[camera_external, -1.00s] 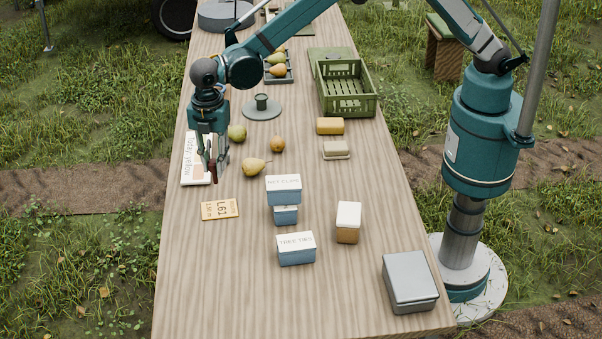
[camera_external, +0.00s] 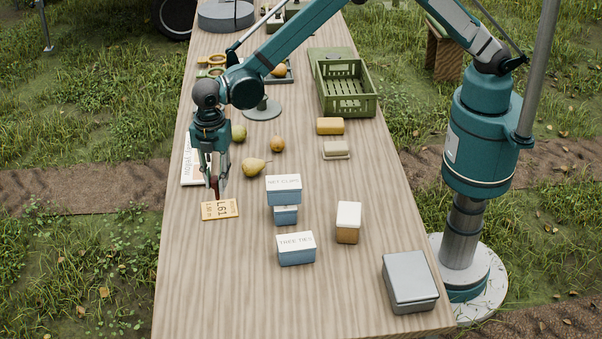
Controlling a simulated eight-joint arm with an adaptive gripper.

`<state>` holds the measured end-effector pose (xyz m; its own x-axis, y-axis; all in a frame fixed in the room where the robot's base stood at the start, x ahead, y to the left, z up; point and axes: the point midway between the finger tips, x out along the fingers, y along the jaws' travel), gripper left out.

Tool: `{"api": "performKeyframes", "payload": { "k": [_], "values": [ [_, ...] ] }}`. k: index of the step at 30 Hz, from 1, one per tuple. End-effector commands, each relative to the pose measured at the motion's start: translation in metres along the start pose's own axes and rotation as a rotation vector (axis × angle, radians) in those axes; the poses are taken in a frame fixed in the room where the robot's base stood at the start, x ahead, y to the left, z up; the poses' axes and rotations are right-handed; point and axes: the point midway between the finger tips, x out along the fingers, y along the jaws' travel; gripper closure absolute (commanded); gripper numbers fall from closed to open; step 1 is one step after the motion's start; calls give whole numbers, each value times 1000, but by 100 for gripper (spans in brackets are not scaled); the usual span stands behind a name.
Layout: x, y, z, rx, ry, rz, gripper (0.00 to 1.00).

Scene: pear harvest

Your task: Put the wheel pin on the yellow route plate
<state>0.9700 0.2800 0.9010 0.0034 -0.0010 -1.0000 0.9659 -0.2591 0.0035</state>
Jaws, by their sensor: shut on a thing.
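The yellow route plate (camera_external: 211,213), marked "L61", lies flat on the left side of the table. My gripper (camera_external: 217,182) points down just above the plate's far edge. It is shut on a small, dark reddish thing (camera_external: 217,190), which I take to be the wheel pin. The pin is mostly hidden between the fingers. I cannot tell whether its lower end touches the plate.
A white printed sheet (camera_external: 187,170) lies behind the gripper, partly covered by it. Pears, including a yellow one (camera_external: 254,167), lie to the right. Blue boxes (camera_external: 296,250) stand right of the plate. The table in front of the plate is clear.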

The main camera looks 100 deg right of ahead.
Motion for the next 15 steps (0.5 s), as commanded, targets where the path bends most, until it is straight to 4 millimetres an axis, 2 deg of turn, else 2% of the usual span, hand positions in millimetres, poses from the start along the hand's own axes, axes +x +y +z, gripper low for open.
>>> {"api": "performKeyframes", "payload": {
  "k": [5,15],
  "values": [
    [6,0,0,0,0,0,92],
    [36,0,0,0,0,0,92]
  ]
}}
